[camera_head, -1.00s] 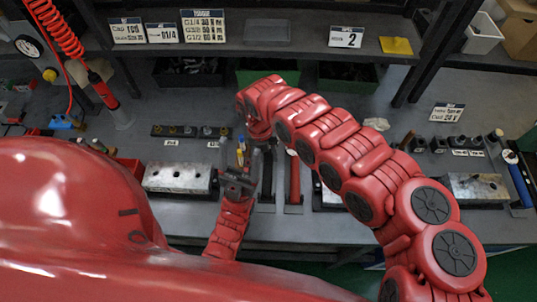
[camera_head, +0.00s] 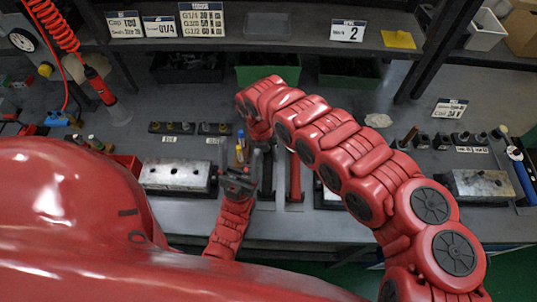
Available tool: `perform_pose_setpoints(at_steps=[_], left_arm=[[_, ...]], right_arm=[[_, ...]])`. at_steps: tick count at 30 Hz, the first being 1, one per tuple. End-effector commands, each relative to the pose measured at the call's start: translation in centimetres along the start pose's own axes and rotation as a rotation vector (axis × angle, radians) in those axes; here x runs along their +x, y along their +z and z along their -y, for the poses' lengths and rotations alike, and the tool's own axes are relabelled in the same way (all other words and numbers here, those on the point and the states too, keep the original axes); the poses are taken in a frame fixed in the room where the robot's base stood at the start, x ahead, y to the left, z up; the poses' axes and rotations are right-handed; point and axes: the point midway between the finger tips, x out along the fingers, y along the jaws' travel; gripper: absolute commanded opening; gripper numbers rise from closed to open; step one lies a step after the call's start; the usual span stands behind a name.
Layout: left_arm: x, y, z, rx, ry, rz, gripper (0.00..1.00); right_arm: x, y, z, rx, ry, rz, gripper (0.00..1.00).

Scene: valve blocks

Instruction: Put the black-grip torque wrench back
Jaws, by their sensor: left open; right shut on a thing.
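A dark, long shape (camera_head: 267,172), which looks like the black-grip torque wrench, stands at the bench's middle, just below my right wrist. My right arm reaches in from the right and curls down there. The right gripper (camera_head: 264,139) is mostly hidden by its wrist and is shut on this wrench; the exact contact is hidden. A red-grip wrench (camera_head: 295,178) lies just right of it in a dark holder. My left gripper (camera_head: 247,160) is open and empty, fingers pointing away from me, close to the left of the dark shape.
A metal valve block (camera_head: 176,175) lies left of my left gripper, and another block (camera_head: 482,184) lies at the right. A rail of fittings (camera_head: 190,128) stands behind. A blue-handled tool (camera_head: 521,178) lies far right. A shelf (camera_head: 270,45) with labels overhangs the bench's back.

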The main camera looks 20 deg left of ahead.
Motion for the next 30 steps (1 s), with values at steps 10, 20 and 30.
perform_pose_setpoints(at_steps=[10, 20, 30], left_arm=[[-1.0, 0.2, -0.1, 0.000, 0.000, 0.000, 0.72], [-1.3, 0.2, -0.1, 0.000, 0.000, 0.000, 0.72], [-1.3, 0.2, -0.1, 0.000, 0.000, 0.000, 0.72]], right_arm=[[1.1, 0.1, -0.2, 0.000, 0.000, 0.001, 0.00], [1.3, 0.1, -0.2, 0.000, 0.000, 0.001, 0.61], [1.4, 0.1, -0.2, 0.000, 0.000, 0.000, 0.72]])
